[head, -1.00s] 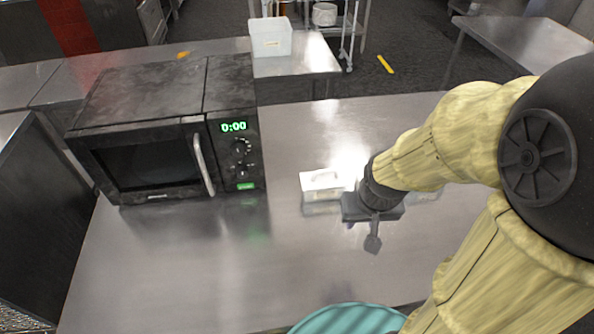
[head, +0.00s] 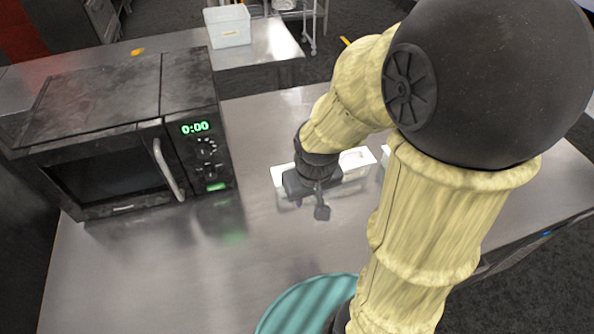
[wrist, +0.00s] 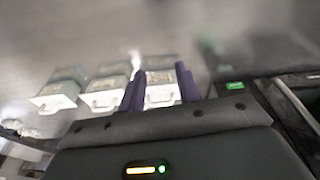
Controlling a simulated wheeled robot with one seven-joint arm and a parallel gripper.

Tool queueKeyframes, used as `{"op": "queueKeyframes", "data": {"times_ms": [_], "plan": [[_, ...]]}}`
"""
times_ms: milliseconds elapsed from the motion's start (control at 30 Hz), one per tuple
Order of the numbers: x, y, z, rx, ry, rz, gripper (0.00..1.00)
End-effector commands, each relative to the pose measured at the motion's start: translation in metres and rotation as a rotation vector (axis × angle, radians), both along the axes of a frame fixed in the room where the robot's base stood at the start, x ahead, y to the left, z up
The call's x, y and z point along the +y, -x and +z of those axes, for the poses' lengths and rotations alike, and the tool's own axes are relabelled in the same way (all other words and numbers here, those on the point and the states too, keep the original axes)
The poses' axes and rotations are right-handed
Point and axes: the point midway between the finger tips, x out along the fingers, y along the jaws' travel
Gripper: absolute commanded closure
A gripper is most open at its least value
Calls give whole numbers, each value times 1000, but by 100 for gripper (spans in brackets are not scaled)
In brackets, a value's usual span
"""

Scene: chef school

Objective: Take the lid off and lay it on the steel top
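Several small clear containers with white lids stand in a row on the steel top (head: 150,280). In the wrist view there are a left one (wrist: 53,90), a middle one (wrist: 104,92) and a right one (wrist: 160,92). Each lid has a handle. My gripper (wrist: 159,72) is open, its two purple fingers apart, with the right container framed between them and nothing visibly held. In the head view my gripper (head: 312,190) is low over the row, hiding part of the lidded container nearest the microwave (head: 279,174). Its fingertips are hidden there.
A black microwave (head: 110,90) reading 0:00 stands left of the containers. It also shows at the right of the wrist view (wrist: 285,95).

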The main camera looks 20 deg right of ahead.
Motion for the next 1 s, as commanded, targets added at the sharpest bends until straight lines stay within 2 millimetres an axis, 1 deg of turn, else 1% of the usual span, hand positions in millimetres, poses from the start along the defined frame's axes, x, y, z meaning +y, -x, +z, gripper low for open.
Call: {"op": "queueKeyframes", "data": {"times_ms": [33, 100, 267, 400, 500, 567, 700, 800, 900, 1000], "plan": [[5, -5, -9, 32, 22, 65, 66], [9, -13, -20, 93, 69, 177, 66], [14, -38, -49, 272, 242, 500, 66], [17, -65, -69, 442, 443, 779, 66], [23, -89, -78, 565, 611, 960, 66], [29, -103, -81, 636, 719, 1054, 66], [50, -135, -79, 782, 964, 1220, 66], [65, -150, -75, 852, 1092, 1280, 66], [74, -158, -70, 892, 1166, 1308, 66], [78, -160, -68, 908, 1196, 1319, 66]]}}
